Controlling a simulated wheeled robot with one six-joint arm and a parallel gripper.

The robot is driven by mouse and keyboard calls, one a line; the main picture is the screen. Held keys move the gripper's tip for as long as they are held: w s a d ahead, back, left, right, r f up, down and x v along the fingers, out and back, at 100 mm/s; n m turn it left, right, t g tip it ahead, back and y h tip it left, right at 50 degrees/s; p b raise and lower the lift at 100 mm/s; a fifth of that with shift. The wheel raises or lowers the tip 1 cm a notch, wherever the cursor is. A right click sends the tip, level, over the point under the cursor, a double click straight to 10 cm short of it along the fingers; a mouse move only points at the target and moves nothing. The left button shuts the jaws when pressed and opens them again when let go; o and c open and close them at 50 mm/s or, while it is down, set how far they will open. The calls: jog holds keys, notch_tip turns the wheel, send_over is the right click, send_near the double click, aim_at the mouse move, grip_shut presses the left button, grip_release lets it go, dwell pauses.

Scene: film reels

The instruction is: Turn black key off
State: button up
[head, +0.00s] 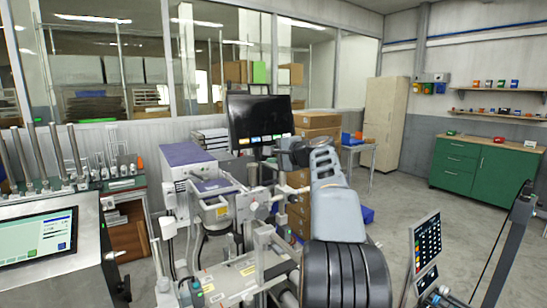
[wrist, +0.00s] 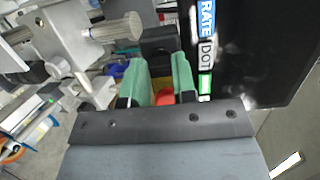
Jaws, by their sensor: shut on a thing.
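My gripper (wrist: 160,66) has green fingers and points away from the camera in the wrist view. Its fingertips are closed on a black block-like piece, the black key (wrist: 158,38), whose far part shows beyond the tips. How far the key is turned cannot be told. In the head view my grey arm reaches up from the bottom, and my gripper (head: 318,150) is at its far end, near the monitor's lower right. The key cannot be made out clearly there.
A black monitor (head: 260,122) stands close behind the gripper; its dark panel with labels (wrist: 250,50) is right of the fingers in the wrist view. A metal knob (wrist: 115,28) lies to the left. Cardboard boxes (head: 318,122) are behind. Open floor lies right.

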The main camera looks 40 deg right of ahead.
jog(key=shift+n, duration=0.3)
jog(key=o, duration=0.6)
jog(key=shift+a, duration=0.1)
jog(key=shift+o, duration=0.2)
jog(key=shift+s, duration=0.15)
jog(key=b+v, duration=0.2)
jog(key=v, duration=1.1)
jog(key=shift+s, duration=0.25)
jog(key=shift+r, duration=0.1)
